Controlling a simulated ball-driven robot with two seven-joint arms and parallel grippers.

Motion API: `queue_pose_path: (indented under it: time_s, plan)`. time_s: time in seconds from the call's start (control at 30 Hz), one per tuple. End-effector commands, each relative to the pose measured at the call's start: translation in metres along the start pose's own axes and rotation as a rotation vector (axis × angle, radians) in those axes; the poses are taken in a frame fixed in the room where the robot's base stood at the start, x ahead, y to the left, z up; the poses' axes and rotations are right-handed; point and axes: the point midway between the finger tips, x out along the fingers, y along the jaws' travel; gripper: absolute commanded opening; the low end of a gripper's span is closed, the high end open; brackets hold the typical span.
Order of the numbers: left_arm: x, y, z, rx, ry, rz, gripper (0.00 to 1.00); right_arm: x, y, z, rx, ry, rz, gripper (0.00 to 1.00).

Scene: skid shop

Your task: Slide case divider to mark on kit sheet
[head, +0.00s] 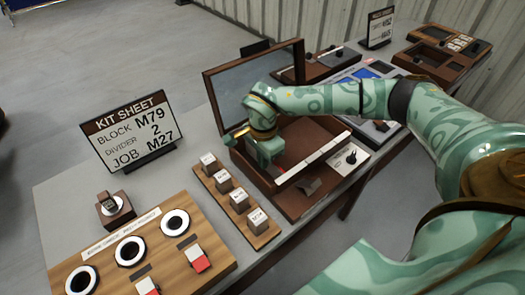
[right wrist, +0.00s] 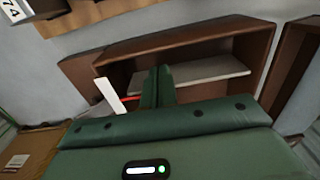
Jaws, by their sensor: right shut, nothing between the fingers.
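The kit sheet (head: 128,130) stands upright on the bench and reads block M79, divider 2, job M27. The wooden case (head: 262,182) is open, its lid (head: 233,90) raised at the back. My right gripper (head: 273,158) is at the left part of the case, pointing down. In the right wrist view its fingers (right wrist: 157,86) are together and empty, inside the case. A white piece and a red bit show beside them. I cannot clearly tell the divider from the case's inner parts; my gripper hides some of them.
A rack (head: 236,205) of several labelled blocks stands close left of the case. A wooden panel (head: 140,245) with round dials and red-white switches lies at the front left. More consoles fill the bench's far right. Bare bench shows around the sign.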

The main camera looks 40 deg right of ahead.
Motion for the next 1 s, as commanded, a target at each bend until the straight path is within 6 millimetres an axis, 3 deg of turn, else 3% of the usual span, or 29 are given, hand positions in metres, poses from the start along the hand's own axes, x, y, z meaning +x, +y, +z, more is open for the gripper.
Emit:
queue_pose_path:
  time_s: [0.7, 1.0]
  plan:
    - [-0.006, -0.001, -0.002, 0.0, 0.004, -0.002, 0.36, -0.001, 0.0, -0.033, 0.001, 0.001, -0.001, 0.0]
    - [-0.006, -0.001, -0.002, 0.001, 0.005, -0.002, 0.36, 0.0, 0.0, -0.035, 0.001, 0.001, 0.0, 0.0]
